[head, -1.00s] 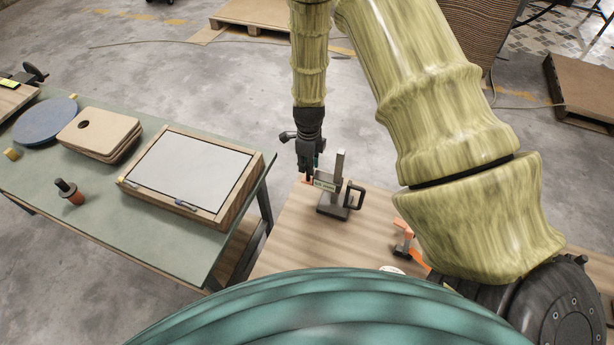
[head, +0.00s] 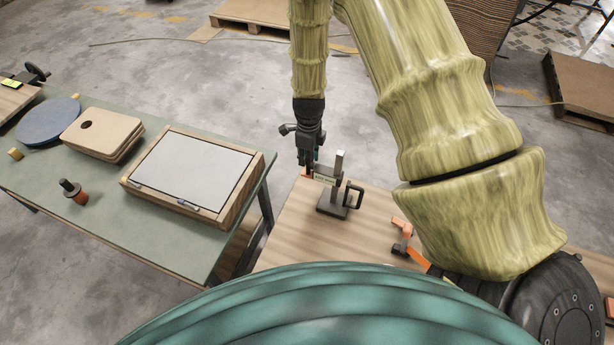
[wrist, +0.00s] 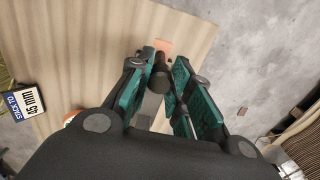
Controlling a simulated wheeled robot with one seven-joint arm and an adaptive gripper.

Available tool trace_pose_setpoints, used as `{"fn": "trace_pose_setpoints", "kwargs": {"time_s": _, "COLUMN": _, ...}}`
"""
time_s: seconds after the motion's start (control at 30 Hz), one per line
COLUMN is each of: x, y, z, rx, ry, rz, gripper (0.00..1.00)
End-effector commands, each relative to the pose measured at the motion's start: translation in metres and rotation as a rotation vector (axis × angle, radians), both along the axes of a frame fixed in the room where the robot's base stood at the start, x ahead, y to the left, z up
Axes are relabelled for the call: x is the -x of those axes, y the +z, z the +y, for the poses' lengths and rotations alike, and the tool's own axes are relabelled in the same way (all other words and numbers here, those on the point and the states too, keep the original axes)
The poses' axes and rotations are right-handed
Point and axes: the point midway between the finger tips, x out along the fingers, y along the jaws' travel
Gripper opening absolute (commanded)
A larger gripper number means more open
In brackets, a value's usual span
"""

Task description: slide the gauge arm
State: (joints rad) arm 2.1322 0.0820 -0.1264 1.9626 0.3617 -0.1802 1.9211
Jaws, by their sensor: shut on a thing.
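The gauge stands on the wooden table, with a dark base (head: 333,207), an upright grey post (head: 339,166) and a black loop handle (head: 355,195). A small pale label (head: 325,179) sits on its arm, left of the post. My gripper (head: 308,170) points down at the left end of that arm. In the wrist view my gripper (wrist: 163,75) has its green-padded fingers closed around a dark round knob (wrist: 160,82), which I take to be on the gauge arm. The rest of the arm is mostly hidden by the fingers.
An orange clamp-like piece (head: 402,236) lies right of the gauge. A sign reading "STACK TO 45 mm" (wrist: 25,103) shows in the wrist view. The green bench (head: 150,245) at left holds a framed white panel (head: 195,165) and stacked curved boards (head: 100,132).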

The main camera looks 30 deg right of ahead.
Motion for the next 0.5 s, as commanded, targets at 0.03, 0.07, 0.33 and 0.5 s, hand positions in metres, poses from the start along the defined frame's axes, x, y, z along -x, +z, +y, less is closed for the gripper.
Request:
{"fn": "trace_pose_setpoints", "kwargs": {"time_s": 0.03, "x": 0.000, "y": 0.004, "z": 0.000, "rx": 0.000, "ry": 0.000, "rz": 0.000, "gripper": 0.00}}
{"fn": "trace_pose_setpoints", "kwargs": {"time_s": 0.07, "x": 0.000, "y": 0.005, "z": 0.000, "rx": 0.000, "ry": 0.000, "rz": 0.000, "gripper": 0.00}}
{"fn": "trace_pose_setpoints", "kwargs": {"time_s": 0.33, "x": 0.000, "y": 0.015, "z": 0.000, "rx": 0.000, "ry": 0.002, "rz": 0.000, "gripper": 0.00}}
{"fn": "trace_pose_setpoints", "kwargs": {"time_s": 0.5, "x": 0.000, "y": 0.021, "z": 0.000, "rx": 0.000, "ry": 0.002, "rz": 0.000, "gripper": 0.00}}
